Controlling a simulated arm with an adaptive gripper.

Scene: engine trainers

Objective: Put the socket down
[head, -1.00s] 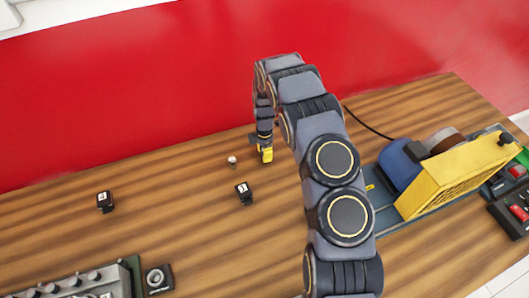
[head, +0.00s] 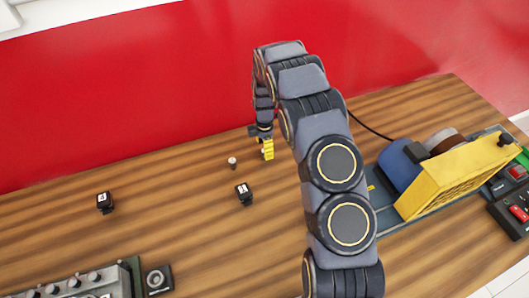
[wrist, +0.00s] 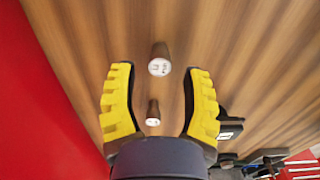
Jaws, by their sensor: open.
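My gripper (head: 267,149) hangs over the wooden bench, its yellow fingers spread open in the wrist view (wrist: 159,75). Two small sockets with brown sides and pale marked ends show in the wrist view. The larger-looking socket (wrist: 159,58) stands out just past the fingertips, and the smaller-looking socket (wrist: 153,112) appears between the fingers, touching neither. In the head view one small socket (head: 232,161) stands on the bench left of my gripper. The other is not visible there. I cannot tell which of the two the task means.
Black numbered blocks stand on the bench, one (head: 243,193) in front of my gripper and one (head: 104,202) farther left. A yellow and blue engine trainer (head: 450,175) is at right, a grey engine block (head: 75,285) at front left.

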